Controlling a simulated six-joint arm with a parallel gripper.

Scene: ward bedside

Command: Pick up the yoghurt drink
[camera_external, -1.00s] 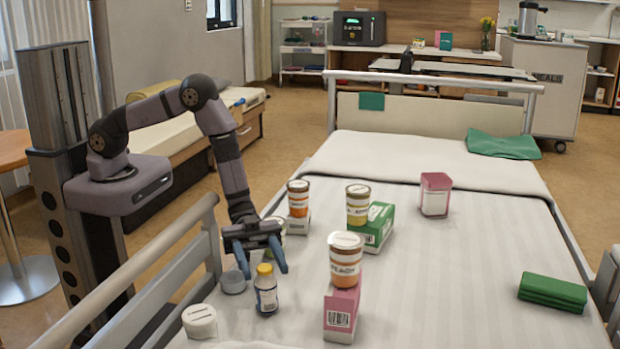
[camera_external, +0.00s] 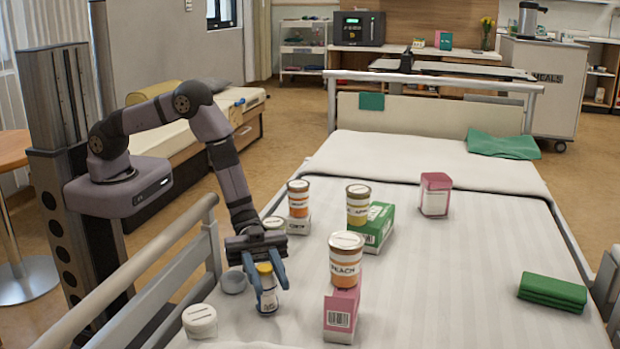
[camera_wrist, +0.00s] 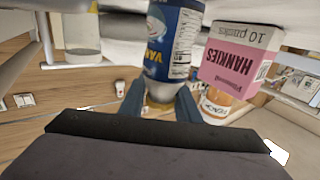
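The yoghurt drink is a small bottle (camera_external: 267,298) with a yellow cap and a blue and white label. It stands upright on the bed near the left side. In the wrist view the bottle (camera_wrist: 172,42) appears upside down, its cap end toward me. My gripper (camera_external: 268,288) points down over it, one blue finger on each side of its upper part. In the wrist view my gripper (camera_wrist: 160,100) has its fingers apart around the cap end; contact with the bottle is not clear. My gripper looks open. The fingers hide part of the label.
A peach tub (camera_external: 345,262) stands on a pink hankies box (camera_external: 341,313) close to the bottle's right. A grey cup (camera_external: 233,282) and a white-lidded tub (camera_external: 200,320) are at its left. More stacked tubs stand behind. The bed rail (camera_external: 150,270) runs along the left.

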